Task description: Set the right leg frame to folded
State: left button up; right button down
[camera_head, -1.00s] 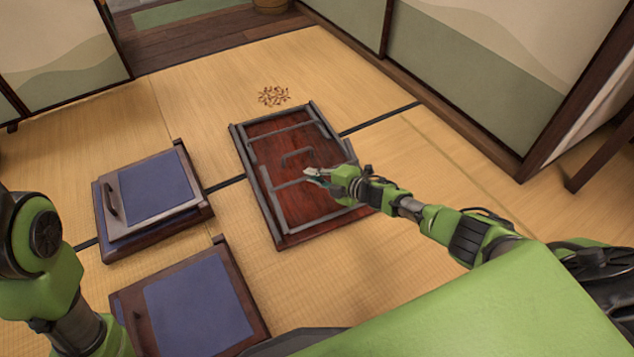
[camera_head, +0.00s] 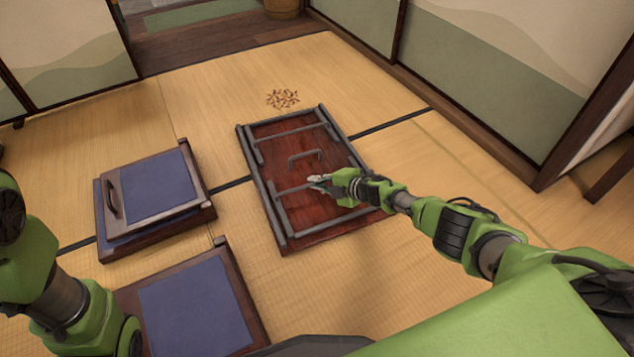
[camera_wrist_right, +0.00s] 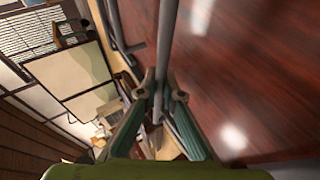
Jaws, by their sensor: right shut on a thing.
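A low table (camera_head: 345,160) with a dark red wooden face lies on the tatami, with grey metal leg frames on its upward side. The far leg frame (camera_head: 292,132) lies flat against the face. My right gripper (camera_head: 318,182) is over the near part of the table, shut on a grey bar of the near leg frame (camera_head: 291,190). This frame looks low against the face; its exact angle is hard to tell. In the right wrist view, the bar (camera_wrist_right: 167,40) passes between the fingertips (camera_wrist_right: 157,98). My left gripper is out of view; only left arm links show.
A grey handle (camera_head: 305,157) stands mid-table. Two low wooden seats with blue pads, one far (camera_head: 157,188) and one near (camera_head: 195,310), lie left of the table. A small brown pile (camera_head: 282,98) lies beyond it. Tatami on the right is clear.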

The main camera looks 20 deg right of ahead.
jog(key=shift+s+a+f, duration=0.2)
jog(key=shift+f, duration=0.2)
jog(key=c, duration=2.2)
grip_release()
jog(key=shift+o, duration=0.2)
jog(key=shift+d+r, duration=0.1)
jog(key=shift+w+d, duration=0.1)
jog(key=shift+d+r, duration=0.1)
jog(key=shift+r, duration=0.05)
jog(key=v, duration=1.1)
jog(key=shift+s, duration=0.4)
jog(key=shift+r, duration=0.1)
